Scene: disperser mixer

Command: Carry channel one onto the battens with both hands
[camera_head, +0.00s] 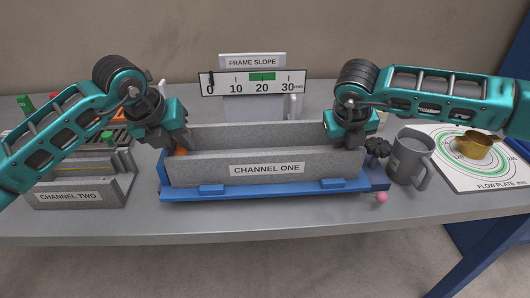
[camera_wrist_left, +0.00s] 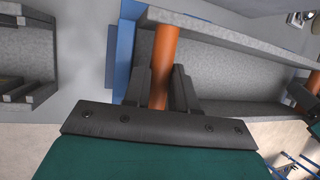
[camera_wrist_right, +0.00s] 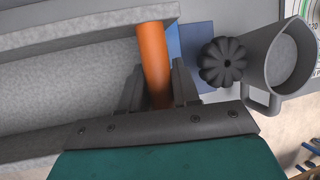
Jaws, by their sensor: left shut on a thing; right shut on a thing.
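Channel one (camera_head: 265,168) is a long grey speckled trough with a name label on its front wall. It lies level in or just over a blue tray (camera_head: 265,193) with two raised blue blocks along its front. My left gripper (camera_head: 180,146) is shut on an orange crossbar (camera_wrist_left: 163,55) at the trough's left end. My right gripper (camera_head: 344,140) is shut on a matching orange crossbar (camera_wrist_right: 153,55) at the right end. I cannot make out the battens as separate pieces, nor tell whether the trough's underside touches the tray.
Channel two (camera_head: 70,195) stands at the left. A grey mug (camera_head: 408,158), a dark fluted knob (camera_head: 377,148) and a pink ball (camera_head: 381,197) are close on the right. Beyond are the flow plate (camera_head: 480,180) and a brass cup (camera_head: 474,146). The frame slope gauge (camera_head: 253,82) stands behind.

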